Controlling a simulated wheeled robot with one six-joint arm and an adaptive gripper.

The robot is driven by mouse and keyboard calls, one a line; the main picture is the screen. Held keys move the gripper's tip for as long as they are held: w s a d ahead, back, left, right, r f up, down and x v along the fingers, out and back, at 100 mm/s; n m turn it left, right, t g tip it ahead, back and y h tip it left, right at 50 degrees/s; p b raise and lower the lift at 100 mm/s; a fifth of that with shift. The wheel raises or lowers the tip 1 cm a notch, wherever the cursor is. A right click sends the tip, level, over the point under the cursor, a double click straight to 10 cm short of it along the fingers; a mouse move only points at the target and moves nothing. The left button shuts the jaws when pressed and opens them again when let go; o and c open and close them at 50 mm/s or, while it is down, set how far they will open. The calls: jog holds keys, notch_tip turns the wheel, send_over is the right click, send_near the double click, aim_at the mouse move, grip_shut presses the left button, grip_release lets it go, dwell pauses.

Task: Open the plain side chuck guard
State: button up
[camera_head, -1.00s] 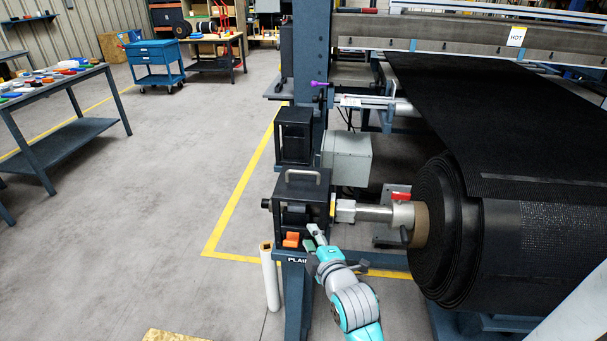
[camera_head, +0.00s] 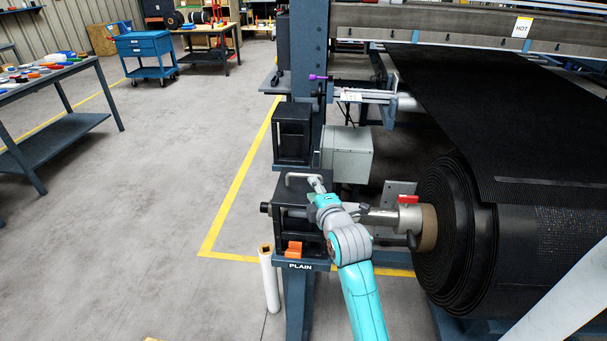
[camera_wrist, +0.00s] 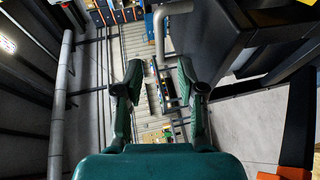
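The plain side chuck guard (camera_head: 286,190) is a black box-like cover on the stand marked PLAIN. A grey bar handle (camera_head: 298,177) is on its top. The guard appears down over the chuck, partly hidden by my arm. My gripper (camera_head: 318,185) is at the right end of the handle. In the wrist view my gripper (camera_wrist: 160,78) has its two green fingers spread, with nothing clamped between them. The grey bent handle (camera_wrist: 159,35) is just beyond the fingertips, roughly in line with the gap. I cannot tell if they touch.
An orange block (camera_head: 294,249) sits low at the stand's front. A metal shaft (camera_head: 380,216) with a red piece (camera_head: 408,199) runs right to the large black belt roll (camera_head: 455,230). A white tube (camera_head: 268,280) stands beside the stand.

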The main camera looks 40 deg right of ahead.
aim_at(305, 177)
jog(key=x, duration=0.9)
jog(key=shift+w+d+f, duration=0.1)
jog(key=shift+w, duration=0.15)
grip_shut()
